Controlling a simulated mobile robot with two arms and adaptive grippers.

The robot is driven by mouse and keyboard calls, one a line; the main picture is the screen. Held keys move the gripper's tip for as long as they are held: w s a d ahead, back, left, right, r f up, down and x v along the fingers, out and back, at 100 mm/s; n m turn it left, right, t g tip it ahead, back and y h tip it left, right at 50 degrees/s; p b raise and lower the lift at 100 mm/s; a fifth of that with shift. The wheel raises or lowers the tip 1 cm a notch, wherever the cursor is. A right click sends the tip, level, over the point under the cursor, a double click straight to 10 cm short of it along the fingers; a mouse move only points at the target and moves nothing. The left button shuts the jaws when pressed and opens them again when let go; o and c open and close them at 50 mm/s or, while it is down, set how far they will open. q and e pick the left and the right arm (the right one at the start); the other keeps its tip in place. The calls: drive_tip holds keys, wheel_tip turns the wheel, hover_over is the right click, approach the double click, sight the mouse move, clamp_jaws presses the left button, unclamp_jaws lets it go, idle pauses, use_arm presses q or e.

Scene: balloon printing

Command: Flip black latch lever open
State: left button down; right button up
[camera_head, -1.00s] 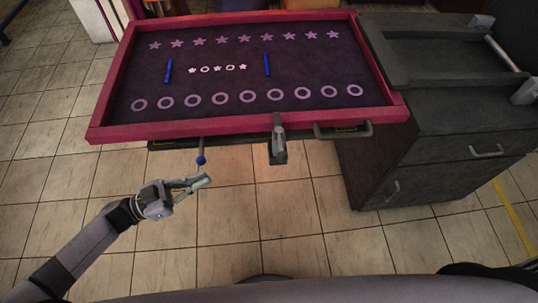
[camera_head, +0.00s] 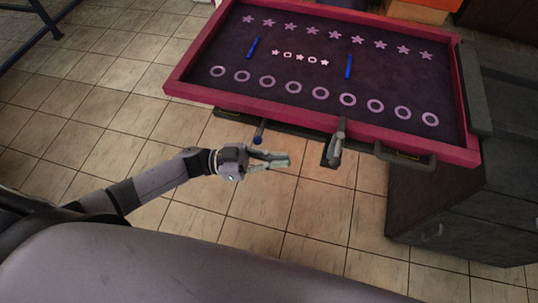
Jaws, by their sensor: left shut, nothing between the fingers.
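The dark grey latch lever (camera_head: 335,152) hangs at the front edge of the pink-framed printing screen (camera_head: 300,113), right of its middle. Its upper part reaches onto the frame, and its lower end points down toward the floor. My left gripper (camera_head: 286,160) is in front of the frame, to the left of the latch lever and apart from it in the picture. Its fingers look shut, with nothing between them. My right gripper is not in view.
A dark handle (camera_head: 407,158) sits right of the latch. A dark cabinet (camera_head: 440,210) stands at right. Tiled floor (camera_head: 110,130) is clear at left.

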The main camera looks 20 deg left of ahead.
sight(339, 141)
use_arm(q)
drive_tip(key=p+x, duration=0.2)
drive_tip(key=x, duration=0.6)
drive_tip(key=shift+d, duration=0.35)
